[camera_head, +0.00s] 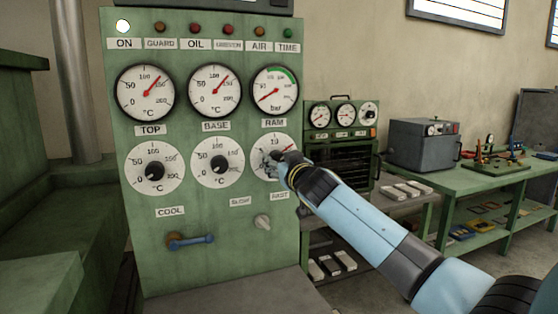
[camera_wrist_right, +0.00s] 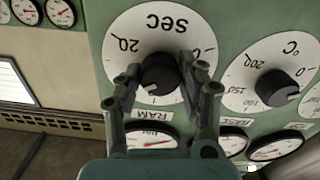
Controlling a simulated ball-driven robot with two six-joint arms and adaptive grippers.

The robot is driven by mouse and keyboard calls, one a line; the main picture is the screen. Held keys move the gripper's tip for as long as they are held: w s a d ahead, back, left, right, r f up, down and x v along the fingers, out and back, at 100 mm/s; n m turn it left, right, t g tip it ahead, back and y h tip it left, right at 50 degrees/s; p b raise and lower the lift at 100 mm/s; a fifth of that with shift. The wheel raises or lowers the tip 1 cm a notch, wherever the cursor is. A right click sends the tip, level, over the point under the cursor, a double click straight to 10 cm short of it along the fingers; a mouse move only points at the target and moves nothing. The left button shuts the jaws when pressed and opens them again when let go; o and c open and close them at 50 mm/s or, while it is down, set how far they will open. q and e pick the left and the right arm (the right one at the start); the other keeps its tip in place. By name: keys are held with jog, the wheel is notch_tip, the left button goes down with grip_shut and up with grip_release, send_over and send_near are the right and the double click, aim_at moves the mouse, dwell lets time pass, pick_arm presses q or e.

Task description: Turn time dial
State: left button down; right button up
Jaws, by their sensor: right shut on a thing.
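The time dial (camera_head: 263,147) is the white round scale at the lower right of the green panel, partly hidden by my right gripper. The right wrist view shows it upside down, as a scale (camera_wrist_right: 122,72) marked SEC around a black knob (camera_wrist_right: 163,75). My right gripper (camera_head: 284,160) reaches it from the right. A thin red mark shows near the dial's upper right in the head view. My left gripper is out of view.
Two similar knob dials, the left one (camera_head: 154,186) and the middle one (camera_head: 218,180), sit beside it. Three gauges are above. A green bench (camera_head: 458,183) stands at right.

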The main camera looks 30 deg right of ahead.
jog(key=n+p, duration=0.1)
jog(key=n, duration=0.5)
jog(key=shift+p, duration=0.35)
jog(key=n+p, duration=0.1)
jog(key=n, duration=0.4)
jog(key=shift+n, duration=0.4)
jog(key=o, duration=1.2)
jog(key=shift+s, duration=0.1)
jog(key=v, duration=1.1)
jog(key=shift+s, duration=0.4)
jog(key=shift+f, duration=0.15)
